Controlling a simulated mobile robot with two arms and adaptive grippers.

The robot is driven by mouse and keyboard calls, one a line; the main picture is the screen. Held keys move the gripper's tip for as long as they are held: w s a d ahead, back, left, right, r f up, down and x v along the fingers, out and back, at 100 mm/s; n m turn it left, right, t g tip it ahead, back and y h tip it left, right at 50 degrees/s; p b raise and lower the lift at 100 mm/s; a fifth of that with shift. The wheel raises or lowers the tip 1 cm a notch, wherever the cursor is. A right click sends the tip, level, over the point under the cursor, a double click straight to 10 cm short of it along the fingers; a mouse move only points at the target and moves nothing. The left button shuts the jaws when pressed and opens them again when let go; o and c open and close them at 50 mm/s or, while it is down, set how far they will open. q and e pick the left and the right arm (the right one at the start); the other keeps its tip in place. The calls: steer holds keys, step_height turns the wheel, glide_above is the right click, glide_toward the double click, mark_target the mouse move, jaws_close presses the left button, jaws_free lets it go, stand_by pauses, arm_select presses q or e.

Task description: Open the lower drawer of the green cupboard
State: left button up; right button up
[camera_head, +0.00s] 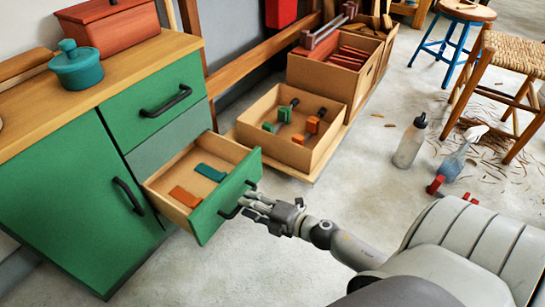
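The green cupboard (75,190) with a wooden top stands at the left. Its upper drawer (150,105) is shut. Its lower drawer (215,219) is pulled well out, with an orange piece (185,196) and a dark green piece (211,172) lying inside. A dark handle (231,213) is on the drawer's green front. My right gripper (247,206) is at this handle, its fingertips touching or very close to it. Whether the fingers are closed around the handle cannot be made out. My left gripper is not in view.
An open wooden box (318,148) with orange and green tools stands behind the drawer, near its far side. The floor (265,265) in front of the drawer is bare.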

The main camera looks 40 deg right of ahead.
steer(key=v, duration=0.9)
stand_by(0.3)
